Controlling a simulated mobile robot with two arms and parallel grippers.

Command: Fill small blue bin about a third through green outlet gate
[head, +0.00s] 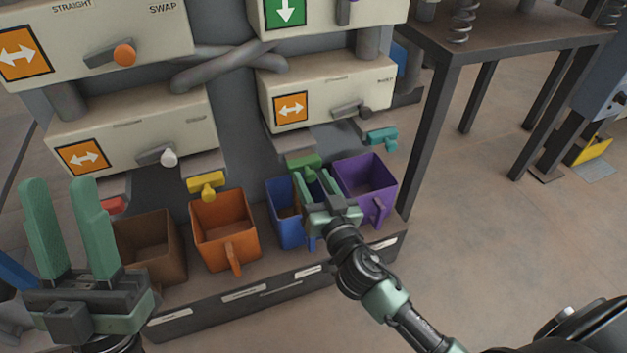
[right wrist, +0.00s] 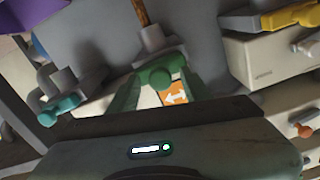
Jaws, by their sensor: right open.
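The small blue bin (head: 289,234) stands on the low shelf between an orange and a purple bin, partly hidden by my right gripper. Some brown material shows inside it; the level is hard to tell. The green outlet gate (head: 303,161) is above the bin; its rounded green end (right wrist: 155,76) shows in the right wrist view. There, a narrow brown streak (right wrist: 141,13), looking like pouring material, leaves the grey spout. My right gripper (head: 318,184) is open, its fingers on either side of the green gate. My left gripper (head: 65,190) is open and empty, fingers upward.
An orange bin (head: 225,243), a brown bin (head: 149,250) and a purple bin (head: 366,184) share the shelf. Yellow (head: 207,185), teal (head: 382,138) and red (head: 113,205) gates are nearby. A dark table (head: 495,42) stands right; floor in front is clear.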

